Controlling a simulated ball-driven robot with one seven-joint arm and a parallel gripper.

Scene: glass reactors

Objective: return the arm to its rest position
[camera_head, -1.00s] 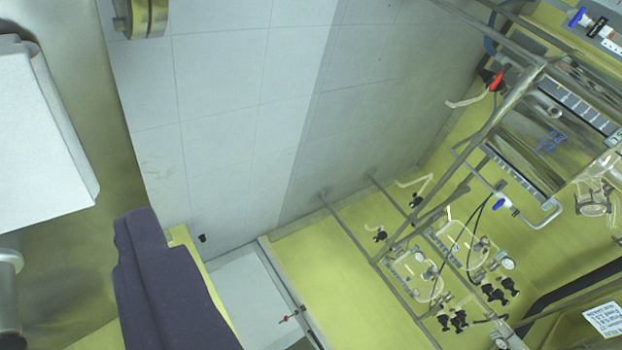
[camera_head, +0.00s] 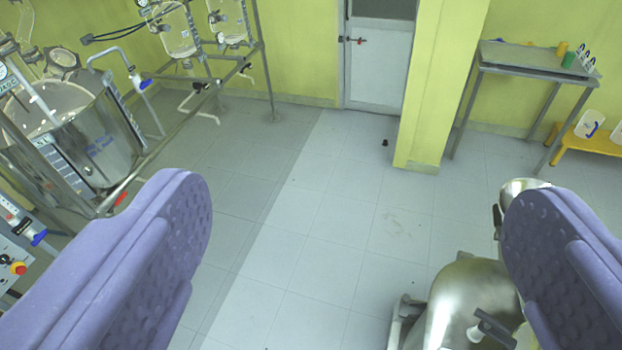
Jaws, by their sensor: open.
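My gripper (camera_head: 355,235) shows at the bottom of the head camera view as two purple padded fingers, one at the lower left and one at the right edge. The fingers are wide apart, with bare grey floor tiles seen between them. Nothing is held. The arm itself is not in view, so its pose cannot be told directly.
A steel reactor vessel (camera_head: 95,140) on a pipe frame stands at the left, with glassware behind it. A shiny metal vessel (camera_head: 465,305) is at the lower right. A steel table (camera_head: 530,62) and yellow bench (camera_head: 590,145) stand far right. Tiled floor (camera_head: 330,215) is clear in the middle, before a white door (camera_head: 378,75).

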